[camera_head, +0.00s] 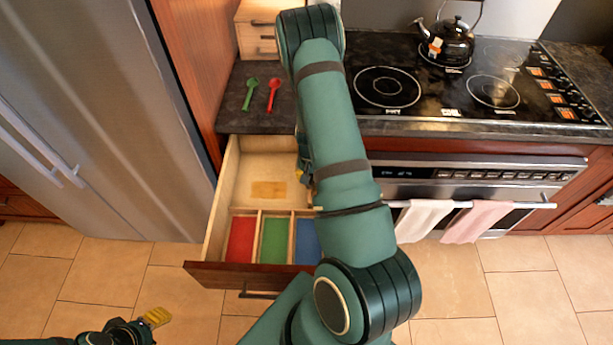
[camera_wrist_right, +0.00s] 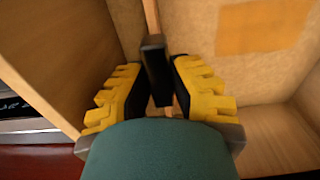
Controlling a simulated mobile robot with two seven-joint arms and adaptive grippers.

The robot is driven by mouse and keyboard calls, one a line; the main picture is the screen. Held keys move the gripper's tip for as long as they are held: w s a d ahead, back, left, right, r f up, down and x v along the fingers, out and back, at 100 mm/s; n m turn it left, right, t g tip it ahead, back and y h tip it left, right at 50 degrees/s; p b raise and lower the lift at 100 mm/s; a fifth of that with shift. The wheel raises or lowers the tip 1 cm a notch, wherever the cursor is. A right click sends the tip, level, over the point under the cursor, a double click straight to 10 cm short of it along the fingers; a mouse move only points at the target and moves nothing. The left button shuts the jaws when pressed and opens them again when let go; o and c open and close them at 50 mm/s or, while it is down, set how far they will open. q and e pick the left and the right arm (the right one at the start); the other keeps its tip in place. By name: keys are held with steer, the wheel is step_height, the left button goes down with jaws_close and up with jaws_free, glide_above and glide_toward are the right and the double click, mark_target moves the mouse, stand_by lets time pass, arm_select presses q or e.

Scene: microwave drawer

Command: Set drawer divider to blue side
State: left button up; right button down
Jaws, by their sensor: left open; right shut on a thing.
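The open wooden drawer (camera_head: 218,205) has red (camera_head: 240,238), green (camera_head: 273,238) and blue (camera_head: 307,240) sections along its front. My right arm covers the drawer's right side. My right gripper (camera_wrist_right: 155,95) has its yellow fingers on either side of a dark block (camera_wrist_right: 154,62), shut on it. A thin wooden strip (camera_wrist_right: 151,15) runs up from the block; this looks like the divider. In the head view the divider is hidden behind my arm, so I cannot tell which section it is at. My left gripper (camera_head: 157,318) is open and empty, low at the left, away from the drawer.
A kettle (camera_head: 449,45) stands on the stove. Towels (camera_head: 422,220) hang on the oven handle. A fridge (camera_head: 100,110) stands close on the left.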

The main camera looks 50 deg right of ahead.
steer(key=c, duration=0.8)
jaws_free()
steer(key=shift+s+d+f, duration=0.1)
steer(key=shift+s+d, duration=0.1)
steer(key=shift+s, duration=0.05)
steer(key=shift+w, duration=0.1)
steer(key=shift+r, duration=0.5)
step_height(320, 180, up, 11)
steer(key=shift+a, duration=0.1)
